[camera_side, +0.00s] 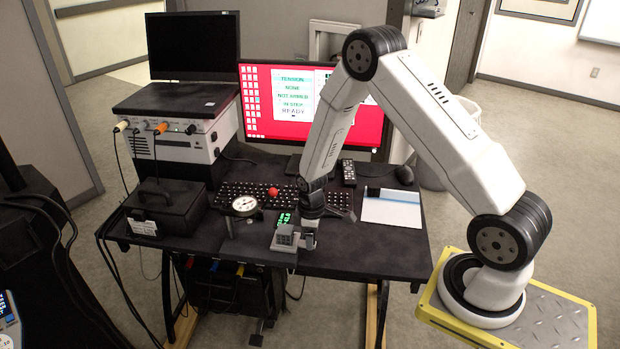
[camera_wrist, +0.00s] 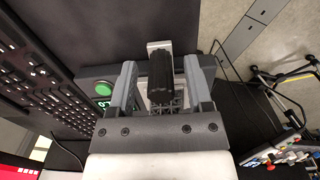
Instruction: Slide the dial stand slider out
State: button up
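The dial gauge (camera_side: 244,205) has a round white face and stands on the desk, left of my gripper. Its slider is too small to make out for sure. A grey block with a lattice cube (camera_side: 285,236) sits at the desk's front edge. My gripper (camera_side: 309,240) is low over the desk, just right of this block. In the wrist view my gripper (camera_wrist: 160,80) has its two grey fingers apart. A black rounded piece (camera_wrist: 161,78) lies between them, with gaps on both sides. I cannot tell whether it belongs to the dial stand.
A green button (camera_wrist: 103,88) and small green display (camera_side: 285,218) are close to my gripper. A keyboard (camera_side: 240,190), a red ball (camera_side: 272,191) and a monitor (camera_side: 270,105) are behind. A black box (camera_side: 166,207) stands at left. The desk's right front (camera_side: 380,250) is clear.

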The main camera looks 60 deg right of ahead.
jog(key=shift+r, duration=2.75)
